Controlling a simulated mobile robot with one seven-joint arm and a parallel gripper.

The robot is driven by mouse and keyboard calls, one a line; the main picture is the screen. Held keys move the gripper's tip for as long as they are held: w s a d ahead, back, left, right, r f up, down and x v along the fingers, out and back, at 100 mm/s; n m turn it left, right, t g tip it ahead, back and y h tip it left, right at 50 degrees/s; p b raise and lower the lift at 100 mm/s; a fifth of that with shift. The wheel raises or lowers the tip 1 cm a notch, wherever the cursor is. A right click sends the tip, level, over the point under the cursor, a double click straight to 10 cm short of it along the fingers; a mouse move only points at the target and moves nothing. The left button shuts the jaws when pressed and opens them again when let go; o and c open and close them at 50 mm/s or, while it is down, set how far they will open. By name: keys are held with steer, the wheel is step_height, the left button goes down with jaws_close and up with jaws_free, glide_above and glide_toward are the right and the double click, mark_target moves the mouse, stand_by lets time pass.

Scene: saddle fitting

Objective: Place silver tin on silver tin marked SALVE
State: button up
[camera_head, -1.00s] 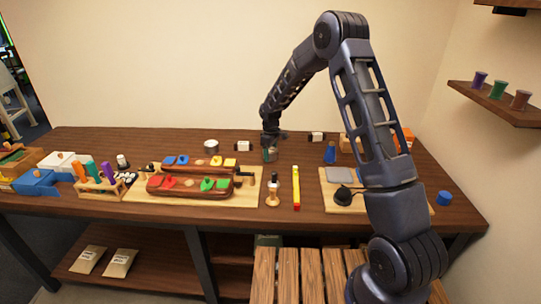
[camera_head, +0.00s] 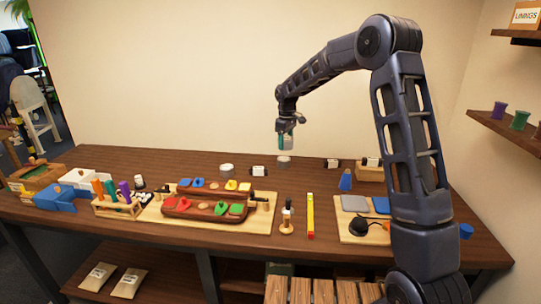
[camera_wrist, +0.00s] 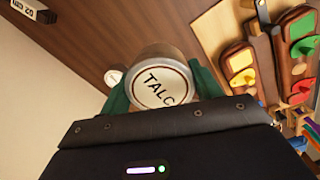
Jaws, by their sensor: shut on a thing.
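My gripper (camera_head: 285,137) is shut on a silver tin (camera_wrist: 163,82) and holds it in the air above the back of the table. In the wrist view the tin's pale lid reads TALC, and green fingers grip its sides. Below the gripper a silver tin (camera_head: 284,161) stands on the table. I cannot tell which tin is marked SALVE.
A wooden tray (camera_head: 205,207) with coloured pieces lies at the front left of these tins. A blue item (camera_head: 346,180) and a board (camera_head: 352,232) are to the right.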

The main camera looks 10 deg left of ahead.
steer(key=w+a+r, duration=0.2)
steer(key=w+a, duration=0.1)
steer(key=a, duration=0.5)
steer(key=w+a+r, duration=0.1)
steer(key=w+a, duration=0.2)
steer(key=a, duration=0.5)
steer(key=r, duration=0.2)
glide_above(227, 167)
step_height(227, 167, down, 20)
steer(key=shift+w+a, duration=0.1)
steer(key=shift+a, duration=0.05)
steer(key=o, duration=1.1)
steer(key=shift+f, duration=0.15)
step_height(227, 167, up, 12)
steer(key=shift+r, duration=0.15)
steer(key=shift+r, duration=0.1)
